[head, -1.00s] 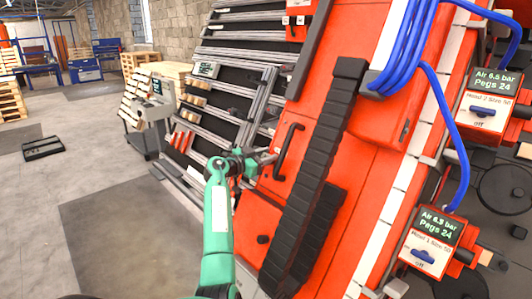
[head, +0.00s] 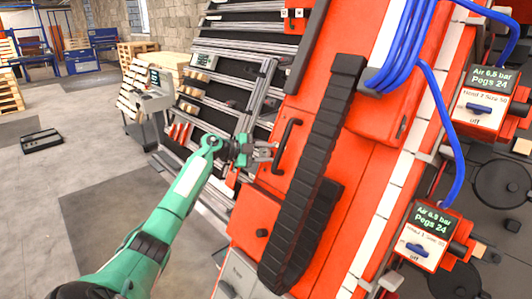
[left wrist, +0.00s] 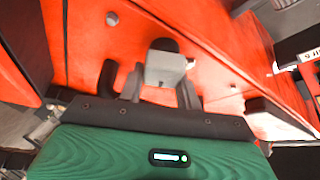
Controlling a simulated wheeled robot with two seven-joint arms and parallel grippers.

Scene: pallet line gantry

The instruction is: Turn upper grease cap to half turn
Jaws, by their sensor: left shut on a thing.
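My left gripper (head: 268,151) is at the red machine panel (head: 350,190), just left of a black bar handle. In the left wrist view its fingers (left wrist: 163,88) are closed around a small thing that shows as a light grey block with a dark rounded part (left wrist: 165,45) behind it. I take this to be the upper grease cap, mostly hidden by the fingers in the head view. A small black knob (head: 262,233) sits lower on the red panel, apart from the gripper. My right gripper is not in view.
The black bar handle (head: 287,147) stands close beside the gripper. A black ribbed cable chain (head: 318,180) runs down the panel to its right. A rack with grey rails (head: 225,85) stands behind my left arm. Open floor (head: 100,200) lies at the left.

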